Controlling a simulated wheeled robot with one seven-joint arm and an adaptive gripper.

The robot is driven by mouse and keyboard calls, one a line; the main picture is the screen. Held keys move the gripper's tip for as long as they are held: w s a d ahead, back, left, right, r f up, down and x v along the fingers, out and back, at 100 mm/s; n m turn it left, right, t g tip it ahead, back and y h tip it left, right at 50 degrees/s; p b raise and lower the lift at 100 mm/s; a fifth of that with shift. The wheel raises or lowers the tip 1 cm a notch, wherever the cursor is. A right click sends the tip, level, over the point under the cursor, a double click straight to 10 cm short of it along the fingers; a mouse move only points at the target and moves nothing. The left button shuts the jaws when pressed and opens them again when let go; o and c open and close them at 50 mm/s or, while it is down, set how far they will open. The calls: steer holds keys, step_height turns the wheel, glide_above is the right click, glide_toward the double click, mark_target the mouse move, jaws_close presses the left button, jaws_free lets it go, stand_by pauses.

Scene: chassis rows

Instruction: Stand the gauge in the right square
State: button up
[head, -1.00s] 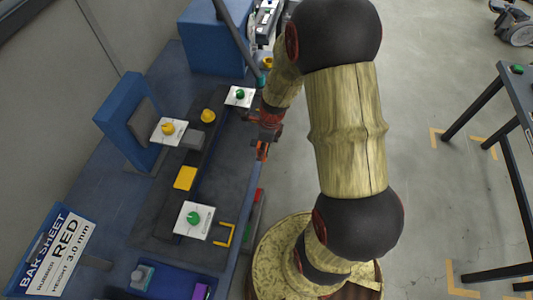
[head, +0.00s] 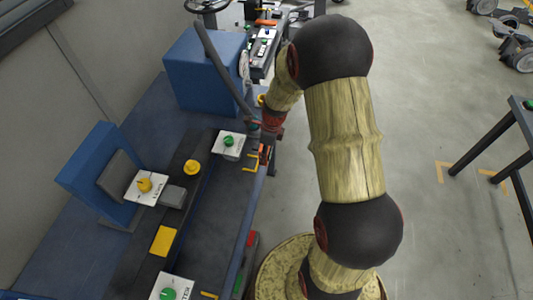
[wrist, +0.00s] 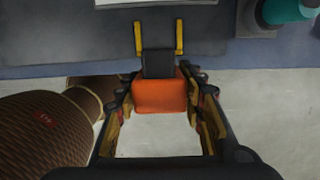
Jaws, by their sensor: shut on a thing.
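The gauge, an orange block (wrist: 157,94) with a dark grey end (wrist: 157,63), is held between the fingers of my gripper (wrist: 160,108) in the wrist view. Its dark end reaches over the bench edge, between the two arms of a yellow bracket mark (wrist: 180,38). I cannot tell whether it touches the bench. In the head view the orange of the gauge (head: 264,153) shows beside the far yellow bracket (head: 249,166), near a white card with a green knob (head: 229,142). Another yellow bracket (head: 208,295) is cut off at the bottom, beside a second green-knob card (head: 170,292).
A white card with a yellow knob (head: 145,186) is by a blue frame (head: 97,170). A yellow plate (head: 163,241) and yellow dome (head: 192,167) are on the dark strip. A blue box (head: 205,70) stands at the far end. Open floor lies right.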

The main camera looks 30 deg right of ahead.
steer(key=f, duration=0.1)
steer(key=b, duration=0.1)
steer(key=f, duration=0.1)
steer(key=shift+w+a+f+b, duration=0.3)
steer(key=shift+w+f+b, duration=0.05)
steer(key=shift+w, duration=0.05)
steer(key=w+a+p, duration=0.1)
steer(key=w+a, duration=0.1)
steer(key=shift+w+a+r+p, duration=0.2)
steer(key=shift+w+a+p, duration=0.1)
steer(key=shift+a+p, duration=0.1)
steer(key=shift+w+a, duration=0.45)
steer(key=shift+w, duration=0.05)
steer(key=shift+p, duration=0.85)
steer(key=shift+s+f, duration=0.1)
steer(key=shift+f, duration=0.85)
stand_by(0.4)
steer(key=o, duration=1.4)
